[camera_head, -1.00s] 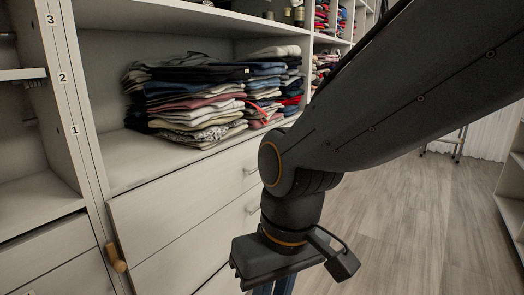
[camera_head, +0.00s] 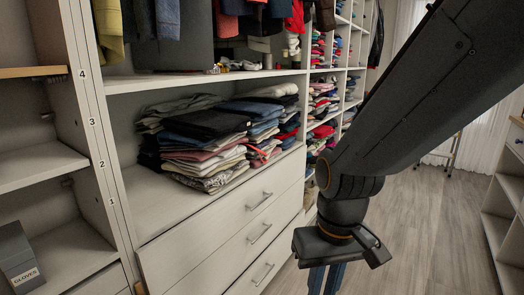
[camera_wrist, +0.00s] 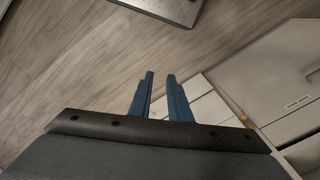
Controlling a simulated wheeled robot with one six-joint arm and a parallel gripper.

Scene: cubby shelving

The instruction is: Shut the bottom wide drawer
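In the head view a stack of white drawers with bar handles stands at lower centre. The lowest drawer in view (camera_head: 247,284) has its bar handle (camera_head: 263,274) facing the aisle. Its lower part is cut off by the picture edge, and I cannot tell how far it stands out. My gripper (camera_head: 325,280) points down over the floor, to the right of that handle and apart from it. In the wrist view my gripper's two blue fingers (camera_wrist: 160,77) are parted by a narrow gap with nothing between them. White panels (camera_wrist: 207,103) show to their right; I cannot tell which drawer they belong to.
Folded clothes (camera_head: 205,145) lie on the shelf above the drawers. A dark box labelled gloves (camera_head: 17,258) sits in the left cubby. Wooden floor (camera_head: 420,230) is clear to the right, and white shelving (camera_head: 505,205) stands at the far right.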

